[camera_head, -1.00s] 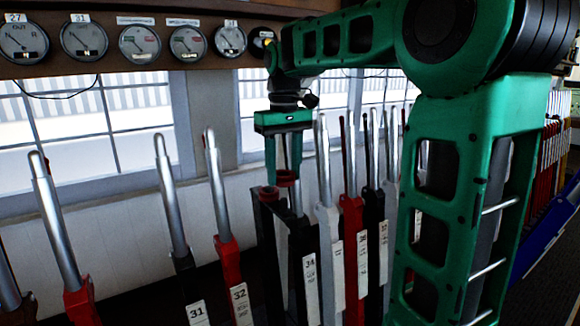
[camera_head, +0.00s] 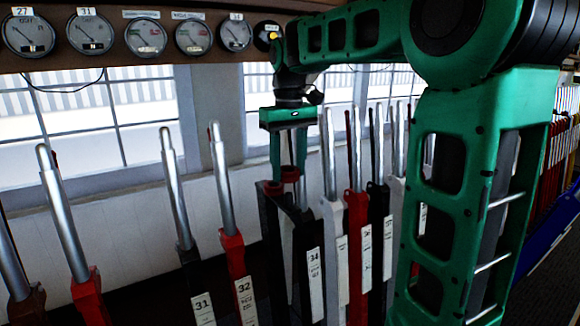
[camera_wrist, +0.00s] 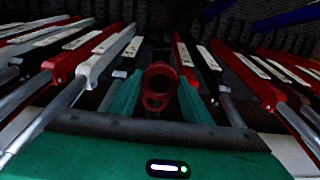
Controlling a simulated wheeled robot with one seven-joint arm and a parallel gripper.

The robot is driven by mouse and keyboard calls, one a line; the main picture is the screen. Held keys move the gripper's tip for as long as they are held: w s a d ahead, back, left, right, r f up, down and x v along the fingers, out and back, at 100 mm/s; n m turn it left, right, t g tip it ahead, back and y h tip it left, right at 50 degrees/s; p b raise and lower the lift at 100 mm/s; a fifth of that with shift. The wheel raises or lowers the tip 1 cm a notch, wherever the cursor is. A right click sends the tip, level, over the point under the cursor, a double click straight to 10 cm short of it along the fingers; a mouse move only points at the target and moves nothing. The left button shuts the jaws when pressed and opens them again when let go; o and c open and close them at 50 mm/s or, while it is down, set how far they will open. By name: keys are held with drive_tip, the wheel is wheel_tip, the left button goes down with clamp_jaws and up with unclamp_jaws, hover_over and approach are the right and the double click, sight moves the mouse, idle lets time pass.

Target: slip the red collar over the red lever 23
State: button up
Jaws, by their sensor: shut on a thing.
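My gripper (camera_head: 287,168) points down, with its green fingers shut on the red collar (camera_head: 289,175). In the wrist view the collar (camera_wrist: 159,82) shows as a red ring with an open hole, between the green fingers. No lever passes through the part of the hole I can see. In the head view the gripper hangs in front of the lever row, close above the dark lever 34 (camera_head: 314,265). A red lever (camera_head: 232,250) to its left reads 32. I cannot read 23 on any lever; red lever 23 is not identifiable here.
Dark lever 31 (camera_head: 186,250) and another red lever (camera_head: 86,290) stand at the left. White, red and dark levers crowd close right of the gripper. A gauge shelf (camera_head: 110,62) runs above, before windows. Gaps between levers are narrow.

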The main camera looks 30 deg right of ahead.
drive_tip(key=shift+s, duration=0.15)
idle(0.3)
drive_tip(key=shift+f, duration=3.4)
drive_tip(key=o, duration=1.1)
drive_tip(key=shift+c, duration=0.2)
drive_tip(key=shift+o, duration=0.8)
drive_tip(key=shift+r, duration=0.15)
drive_tip(key=shift+r, duration=4.4)
wheel_tip(320, 180, up, 11)
hover_over(289, 193)
drive_tip(key=shift+f, duration=0.15)
